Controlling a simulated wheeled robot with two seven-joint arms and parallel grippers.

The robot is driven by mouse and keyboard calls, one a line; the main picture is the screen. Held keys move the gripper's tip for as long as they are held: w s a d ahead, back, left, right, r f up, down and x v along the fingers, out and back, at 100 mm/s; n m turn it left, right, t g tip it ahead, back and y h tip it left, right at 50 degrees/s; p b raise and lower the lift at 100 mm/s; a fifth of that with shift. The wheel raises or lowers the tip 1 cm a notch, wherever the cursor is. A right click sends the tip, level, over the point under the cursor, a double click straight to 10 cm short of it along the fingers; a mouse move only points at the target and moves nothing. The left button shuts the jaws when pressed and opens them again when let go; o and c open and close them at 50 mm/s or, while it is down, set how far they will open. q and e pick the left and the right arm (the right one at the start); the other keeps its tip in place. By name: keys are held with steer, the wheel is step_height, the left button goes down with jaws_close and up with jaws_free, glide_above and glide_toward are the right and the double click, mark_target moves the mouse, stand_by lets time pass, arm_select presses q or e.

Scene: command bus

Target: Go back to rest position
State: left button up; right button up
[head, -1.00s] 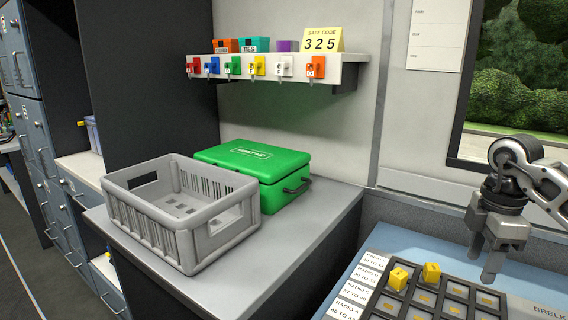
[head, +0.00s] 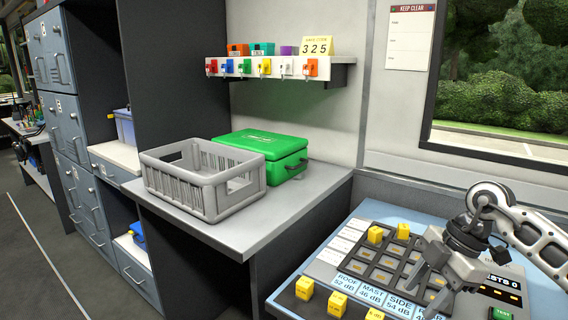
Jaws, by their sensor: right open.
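My right gripper (head: 428,287) comes in from the right edge on a white and dark arm. It is open, pointing down and tilted to the left, in front of the panel's grid in this view. No object shows between its fingers. My left gripper is out of view. The blue-grey panel (head: 275,300) holds a dark grid of slots and yellow blocks, such as one at the grid's back (head: 403,230) and one at its front left (head: 304,287). The gripper hides part of the grid.
A grey crate (head: 203,187) and a green box (head: 262,150) stand on the grey counter at left. Blue-grey lockers (head: 55,110) stand far left, beside open floor. A window (head: 495,100) is at right.

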steer(key=s+a+r+m+t+y, duration=0.1)
steer(key=s+a+t+y, duration=0.25)
steer(key=a+y, duration=0.55)
steer(key=s+a+r+m+t+y, duration=0.15)
steer(key=a+t+y, duration=0.35)
steer(key=a, duration=0.8)
steer(key=s+d+f+m+t+h, duration=0.3)
steer(key=d+f+m+t+h, duration=0.4)
steer(key=f+m+h, duration=0.5)
steer(key=s+f+m+g+h, duration=0.2)
steer(key=s+f+g, duration=0.3)
steer(key=s+f, duration=0.4)
steer(key=shift+d+m+h, duration=0.35)
steer(key=shift+d+h, duration=0.1)
steer(key=shift+h, duration=0.05)
jaws_close()
steer(key=shift+w, duration=0.1)
